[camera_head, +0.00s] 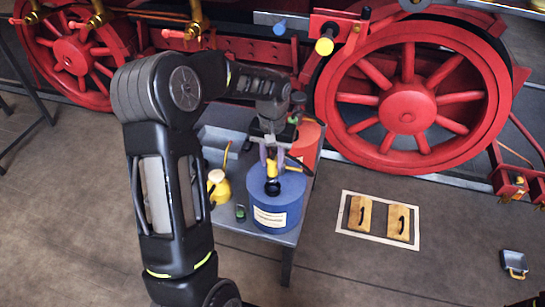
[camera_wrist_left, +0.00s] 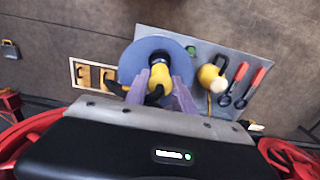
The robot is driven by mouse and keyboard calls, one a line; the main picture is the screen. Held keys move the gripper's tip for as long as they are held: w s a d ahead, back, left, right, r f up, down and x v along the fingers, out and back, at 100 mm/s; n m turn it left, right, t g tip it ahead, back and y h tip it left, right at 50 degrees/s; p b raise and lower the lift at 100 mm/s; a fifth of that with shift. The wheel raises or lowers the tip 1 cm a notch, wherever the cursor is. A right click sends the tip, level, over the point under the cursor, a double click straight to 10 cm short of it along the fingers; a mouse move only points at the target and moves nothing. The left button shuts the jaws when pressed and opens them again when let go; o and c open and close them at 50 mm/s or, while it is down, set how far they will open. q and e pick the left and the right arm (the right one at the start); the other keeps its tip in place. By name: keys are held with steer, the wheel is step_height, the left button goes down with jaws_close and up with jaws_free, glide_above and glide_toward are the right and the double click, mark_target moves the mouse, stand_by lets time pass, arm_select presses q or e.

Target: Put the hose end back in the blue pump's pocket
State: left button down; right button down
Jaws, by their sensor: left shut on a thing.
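The blue pump (camera_head: 277,213) is a blue drum with a white label, standing on a small grey table (camera_head: 285,240). My left gripper (camera_head: 271,160) points down over the pump's top. Its two purple fingers (camera_wrist_left: 160,92) are shut on the yellow hose end (camera_wrist_left: 159,76), which also shows in the head view (camera_head: 271,169). A dark round part (camera_head: 272,187) shows at the pump's top, just below the hose end. I cannot tell whether the hose end is inside the pocket or just above it. Black hose shows beside the fingers in the wrist view. My right gripper is out of view.
A yellow oil can (camera_head: 218,187) and a small green item (camera_head: 240,212) stand left of the pump. A red container (camera_head: 306,143) is behind it. Red-handled tools (camera_wrist_left: 250,85) lie on the table. A red locomotive wheel (camera_head: 403,114) stands behind. Two wooden blocks (camera_head: 360,214) lie on the floor.

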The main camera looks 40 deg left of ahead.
mark_target(273, 172)
arm_select(q)
steer(key=shift+f+b, duration=0.35)
steer(key=shift+f, duration=0.5)
steer(key=shift+f+b, duration=0.3)
steer(key=shift+f, duration=0.1)
steer(key=shift+f+b, duration=1.05)
steer(key=shift+f, duration=0.4)
steer(key=shift+f, duration=0.15)
steer(key=c, duration=1)
jaws_free()
steer(key=shift+o, duration=0.2)
step_height(273, 172, up, 8)
steer(key=shift+f, duration=0.1)
